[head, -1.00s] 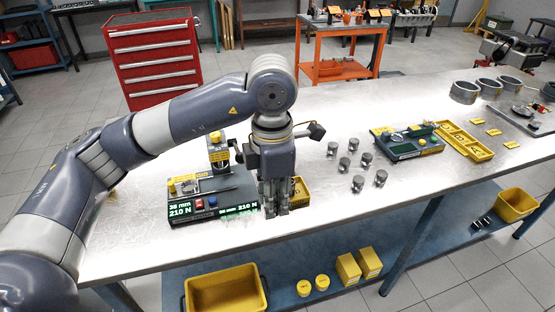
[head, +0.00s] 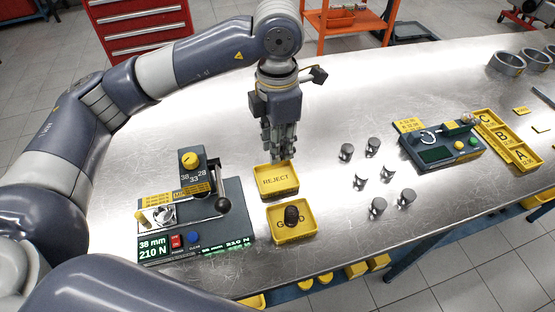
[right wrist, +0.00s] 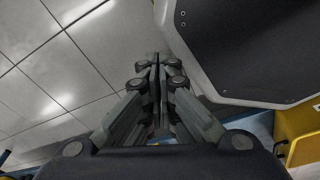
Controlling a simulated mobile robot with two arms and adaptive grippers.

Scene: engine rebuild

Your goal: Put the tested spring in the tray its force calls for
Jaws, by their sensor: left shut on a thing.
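The spring tester (head: 218,226) stands at the left of the bench, and its display reads 38 mm and 210 N. Right of it, the yellow REJECT tray (head: 276,181) is behind the yellow GOOD tray (head: 276,236). A small dark, upright piece (head: 291,214) stands in the GOOD tray. My left gripper (head: 280,152) points down at the back edge of the REJECT tray. It is shut on the spring, which its fingers hide. My right gripper (right wrist: 156,65) shows in the right wrist view with its fingers together and nothing visible between them.
Several small metal cylinders (head: 374,145) stand right of the trays. A second measuring device (head: 440,143) and a yellow tray marked A, B and C (head: 500,139) are further right. The bench behind my left gripper is clear. Tiled floor shows in the right wrist view.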

